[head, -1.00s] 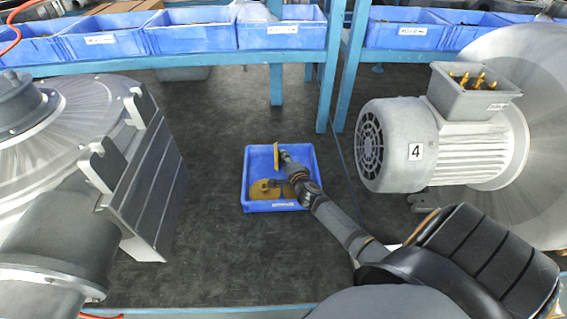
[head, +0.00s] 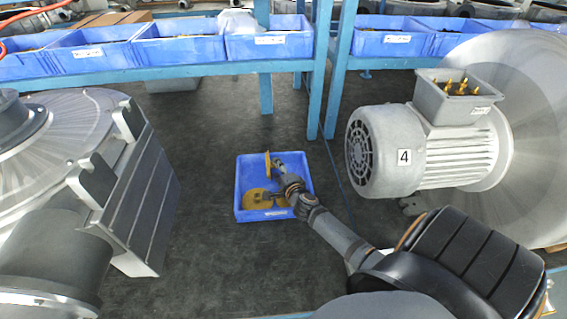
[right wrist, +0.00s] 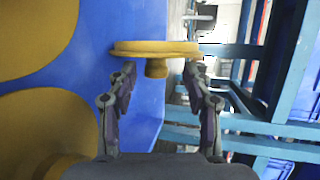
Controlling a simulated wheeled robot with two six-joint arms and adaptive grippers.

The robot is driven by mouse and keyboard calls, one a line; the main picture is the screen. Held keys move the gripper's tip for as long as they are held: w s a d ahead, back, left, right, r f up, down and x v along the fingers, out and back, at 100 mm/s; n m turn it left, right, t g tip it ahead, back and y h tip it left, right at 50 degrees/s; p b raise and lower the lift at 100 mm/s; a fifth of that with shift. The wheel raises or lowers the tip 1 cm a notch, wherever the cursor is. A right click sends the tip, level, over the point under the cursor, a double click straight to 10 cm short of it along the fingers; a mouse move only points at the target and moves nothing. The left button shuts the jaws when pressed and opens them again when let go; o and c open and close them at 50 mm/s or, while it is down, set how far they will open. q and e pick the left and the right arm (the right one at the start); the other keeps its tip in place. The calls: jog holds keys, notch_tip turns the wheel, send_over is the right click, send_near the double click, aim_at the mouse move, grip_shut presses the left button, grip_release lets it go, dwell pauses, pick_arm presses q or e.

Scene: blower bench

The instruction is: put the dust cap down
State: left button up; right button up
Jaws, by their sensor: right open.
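A yellow dust cap (head: 267,164) shows edge-on, standing nearly upright at the far part of the blue bin (head: 237,195). In the right wrist view the cap (right wrist: 155,48) lies across just past my fingertips, its short stub pointing between them. My right gripper (head: 278,165) reaches into the bin's area from the lower right. In the right wrist view its two fingers (right wrist: 158,75) are apart, one on each side of the stub. I cannot tell whether they touch the cap. More yellow caps (head: 256,199) lie flat in the bin. My left gripper is not in view.
A grey motor marked 4 (head: 390,150) stands to the right, a grey blower housing (head: 145,195) to the left. A blue shelf frame with blue bins (head: 180,50) runs along the back. The dark bench top (head: 200,120) is clear around the bin.

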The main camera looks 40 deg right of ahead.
jog(key=v, duration=1)
jog(key=shift+s+r, duration=0.1)
